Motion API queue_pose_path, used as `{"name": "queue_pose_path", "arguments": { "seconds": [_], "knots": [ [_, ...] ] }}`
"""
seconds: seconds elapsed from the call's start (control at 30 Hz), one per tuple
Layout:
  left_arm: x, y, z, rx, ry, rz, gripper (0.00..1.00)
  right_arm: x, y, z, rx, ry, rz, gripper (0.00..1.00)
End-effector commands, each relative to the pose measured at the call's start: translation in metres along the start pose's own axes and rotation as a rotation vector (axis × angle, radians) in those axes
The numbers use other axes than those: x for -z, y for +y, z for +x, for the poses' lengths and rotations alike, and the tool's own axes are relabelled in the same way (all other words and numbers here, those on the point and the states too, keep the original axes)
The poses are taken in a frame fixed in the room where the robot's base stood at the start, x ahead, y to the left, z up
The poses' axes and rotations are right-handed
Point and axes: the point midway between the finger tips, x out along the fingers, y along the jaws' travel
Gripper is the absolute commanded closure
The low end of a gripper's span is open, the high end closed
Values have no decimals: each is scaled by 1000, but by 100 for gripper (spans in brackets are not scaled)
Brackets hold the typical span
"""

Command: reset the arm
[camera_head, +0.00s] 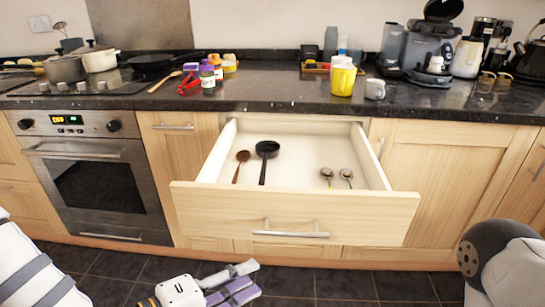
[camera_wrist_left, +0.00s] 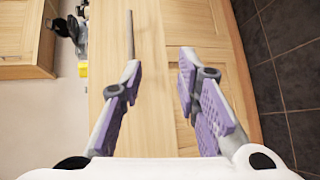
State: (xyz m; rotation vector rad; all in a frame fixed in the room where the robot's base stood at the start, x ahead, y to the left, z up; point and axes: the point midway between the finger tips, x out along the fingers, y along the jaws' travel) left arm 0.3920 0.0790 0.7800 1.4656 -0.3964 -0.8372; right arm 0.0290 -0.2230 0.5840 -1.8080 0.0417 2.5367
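My left gripper (camera_head: 238,284) is low in front of the cabinets, below the open drawer, in the head view. In the left wrist view its two purple-padded fingers (camera_wrist_left: 160,95) stand apart with nothing between them, facing the wooden cabinet front. The open drawer (camera_head: 290,215) is pulled out and holds a wooden spoon (camera_head: 239,165), a black ladle (camera_head: 265,160) and two small metal utensils (camera_head: 336,177). A part of my right arm (camera_head: 500,260) shows at the lower right; its gripper is out of view.
The oven (camera_head: 95,180) is at the left. The dark tiled floor (camera_head: 340,285) is clear in front.

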Motion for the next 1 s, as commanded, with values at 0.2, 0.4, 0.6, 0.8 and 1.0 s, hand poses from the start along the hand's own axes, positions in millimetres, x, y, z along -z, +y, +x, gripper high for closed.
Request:
{"name": "queue_pose_path", "arguments": {
  "seconds": [0.2,0.4,0.6,0.8,1.0],
  "knots": [
    [-70,-161,-83,668,-159,251,70,12,-1,-24,3,64,1,60],
    [-105,-239,-220,1183,-438,489,70,20,-1,-41,5,109,1,60],
    [-110,-252,-280,1371,-578,571,70,22,-1,-45,6,121,1,60],
    [-111,-253,-281,1377,-583,571,70,21,-1,-44,6,118,1,60],
    [-110,-253,-281,1375,-581,570,70,21,-1,-44,6,118,2,60]
  ]
}}
